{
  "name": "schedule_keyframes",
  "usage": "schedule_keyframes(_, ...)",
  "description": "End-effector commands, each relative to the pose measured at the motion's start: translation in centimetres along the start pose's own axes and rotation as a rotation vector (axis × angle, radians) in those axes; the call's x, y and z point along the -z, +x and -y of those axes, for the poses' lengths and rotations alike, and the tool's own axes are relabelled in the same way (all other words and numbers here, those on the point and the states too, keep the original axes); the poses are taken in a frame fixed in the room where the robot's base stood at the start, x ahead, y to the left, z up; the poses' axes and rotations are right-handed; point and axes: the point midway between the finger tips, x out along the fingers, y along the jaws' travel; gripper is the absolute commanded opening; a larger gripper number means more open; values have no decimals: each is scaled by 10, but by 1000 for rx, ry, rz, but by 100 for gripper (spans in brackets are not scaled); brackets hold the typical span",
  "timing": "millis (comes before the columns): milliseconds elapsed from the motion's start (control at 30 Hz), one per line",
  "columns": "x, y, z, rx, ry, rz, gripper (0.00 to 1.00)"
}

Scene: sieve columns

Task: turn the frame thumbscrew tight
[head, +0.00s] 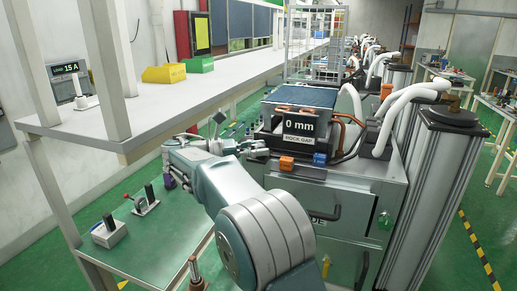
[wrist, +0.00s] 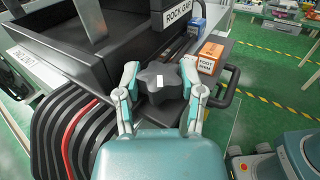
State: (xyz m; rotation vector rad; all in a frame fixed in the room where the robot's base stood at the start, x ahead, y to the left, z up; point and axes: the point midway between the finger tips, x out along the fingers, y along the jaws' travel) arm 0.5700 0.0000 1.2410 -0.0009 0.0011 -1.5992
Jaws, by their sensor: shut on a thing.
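The frame thumbscrew, a dark lobed knob with a white mark (wrist: 160,82), sits below the black frame in the wrist view. My gripper (wrist: 160,76) has one finger on each side of the knob and is shut on it. In the head view my gripper (head: 252,148) is at the left side of the grey machine cabinet, by the frame. The knob cannot be made out there. The frame's display (head: 299,125) reads 0 mm, above a ROCK GAP label.
An orange block (wrist: 210,57), labelled as a foot shim, lies close right of the gripper. A blue block (head: 320,159) sits on the cabinet edge. A cabinet handle (head: 325,213) sticks out below. A white bench (head: 150,112) with yellow and green bins stands left.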

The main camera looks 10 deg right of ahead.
Motion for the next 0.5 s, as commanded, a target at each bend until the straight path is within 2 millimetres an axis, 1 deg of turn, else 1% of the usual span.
schedule_keyframes(33,-2,0,-1,-8,5,3,3)
schedule_keyframes(67,-2,0,-1,-9,5,2,64)
schedule_keyframes(100,-2,0,-1,-8,5,2,82)
schedule_keyframes(133,-2,0,-1,-8,4,2,86)
schedule_keyframes(500,-1,1,0,-3,2,0,86)
